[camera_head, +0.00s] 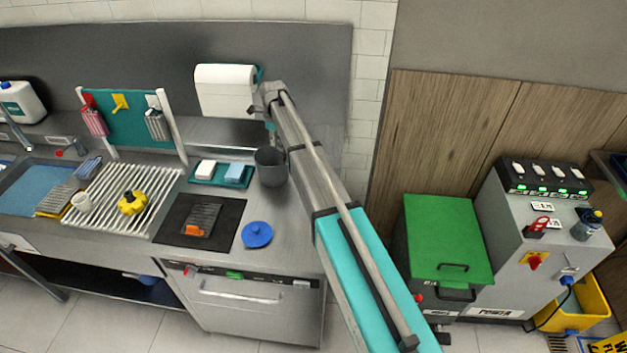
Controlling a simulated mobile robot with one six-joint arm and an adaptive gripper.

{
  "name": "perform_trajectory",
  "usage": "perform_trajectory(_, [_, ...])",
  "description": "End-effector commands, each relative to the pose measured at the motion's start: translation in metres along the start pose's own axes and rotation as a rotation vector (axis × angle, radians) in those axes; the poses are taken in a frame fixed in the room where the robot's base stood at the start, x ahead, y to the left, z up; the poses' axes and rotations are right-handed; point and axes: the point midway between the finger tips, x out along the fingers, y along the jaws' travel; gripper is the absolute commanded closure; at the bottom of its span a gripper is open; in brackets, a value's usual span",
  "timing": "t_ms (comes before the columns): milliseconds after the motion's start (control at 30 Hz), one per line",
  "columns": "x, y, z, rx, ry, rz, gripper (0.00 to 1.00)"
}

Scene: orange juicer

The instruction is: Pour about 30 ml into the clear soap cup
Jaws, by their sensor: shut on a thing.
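My gripper (271,140) points down at the back of the counter, right at the rim of a dark grey, open-topped container (271,170). It is shut on this container, though the fingertips are small and the exact grip is hard to see. The container looks upright. I cannot tell its contents or whether its base touches the counter. A small whitish cup (81,201) stands at the left end of the ribbed drying rack (110,215). I cannot tell whether it is the clear soap cup; no cup looks clearly transparent.
A teal tray (220,184) with sponges lies left of the container. A black mat (222,243), blue lid-like disc (257,235) and yellow object (132,202) are on the counter. A paper roll (225,90) hangs behind.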

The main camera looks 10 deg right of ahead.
Motion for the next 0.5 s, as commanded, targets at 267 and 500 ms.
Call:
perform_trajectory(267, [-0.007,0.003,-0.017,0.000,-0.158,-0.002,1.00])
perform_trajectory(500, [-0.011,0.003,-0.033,-0.002,-0.314,-0.004,1.00])
